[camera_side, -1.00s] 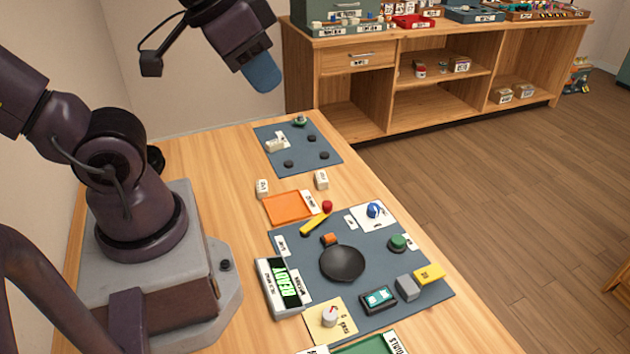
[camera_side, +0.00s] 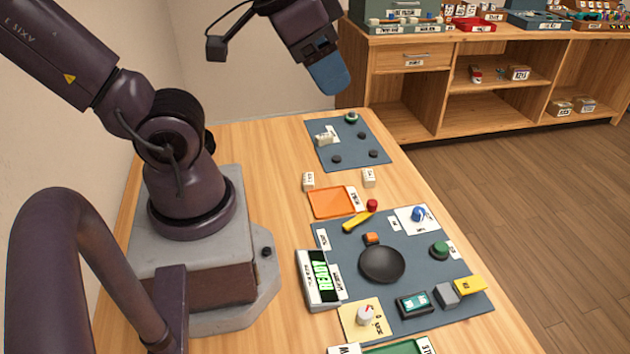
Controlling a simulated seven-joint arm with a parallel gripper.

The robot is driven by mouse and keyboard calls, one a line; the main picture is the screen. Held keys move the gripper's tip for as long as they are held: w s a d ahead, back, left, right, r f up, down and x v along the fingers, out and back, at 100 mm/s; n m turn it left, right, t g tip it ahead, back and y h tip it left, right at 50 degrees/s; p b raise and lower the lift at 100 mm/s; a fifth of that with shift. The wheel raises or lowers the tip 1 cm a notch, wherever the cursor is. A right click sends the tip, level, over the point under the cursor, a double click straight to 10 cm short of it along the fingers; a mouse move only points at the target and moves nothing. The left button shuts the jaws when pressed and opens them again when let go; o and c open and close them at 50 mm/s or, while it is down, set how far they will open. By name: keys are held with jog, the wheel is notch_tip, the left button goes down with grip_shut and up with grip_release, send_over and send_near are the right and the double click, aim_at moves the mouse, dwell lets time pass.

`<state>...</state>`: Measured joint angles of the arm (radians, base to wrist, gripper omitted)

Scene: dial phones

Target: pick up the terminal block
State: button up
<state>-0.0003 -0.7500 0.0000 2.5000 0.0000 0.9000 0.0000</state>
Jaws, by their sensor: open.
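No part is clearly readable as the terminal block. Small candidates are an orange block (camera_side: 371,238) beside the black dish, a grey block (camera_side: 446,294) at the right of the near mat, and a white piece (camera_side: 326,136) on the far mat. My gripper (camera_side: 330,78) hangs high near the far mat, with its blue fingers pointing down. It is open, with nothing seen in it, and apart from everything on the table. The fingers overlap in this view, so the gap between them is hidden.
A black dish (camera_side: 382,264) sits mid near mat (camera_side: 350,240). Around it are a yellow bar (camera_side: 358,221), a green button (camera_side: 439,250), a dial (camera_side: 365,315) and a READY display (camera_side: 318,279). An orange tray (camera_side: 331,203) lies between the mats. A wooden shelf (camera_side: 480,90) stands behind.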

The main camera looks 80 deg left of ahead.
notch_tip(320, 180, down, 10)
jog(key=w+a+n+g, duration=0.2)
jog(key=a+n+g, duration=0.1)
jog(key=g, duration=0.1)
jog(key=n+g+y, duration=0.2)
jog(key=n, duration=0.9)
send_near(308, 178)
jog(key=d+f, duration=0.1)
jog(key=s+d+f, duration=0.1)
jog(key=d, duration=0.1)
jog(key=s+d+f, duration=0.1)
jog(key=shift+s+d, duration=0.15)
jog(key=shift+d, duration=0.2)
jog(key=a, duration=0.1)
jog(key=y, duration=0.1)
jog(key=w+a+n+t+y, duration=0.1)
jog(key=shift+a+r, duration=0.3)
jog(key=shift+w+a+n, duration=0.15)
jog(key=shift+a+n, duration=0.15)
jog(key=shift+a+f+y, duration=0.1)
jog(key=shift+a+y, duration=0.1)
jog(key=shift+y, duration=0.1)
jog(key=shift+x, duration=3.5)
jog(key=shift+w+d, duration=0.15)
jog(key=c, duration=1)
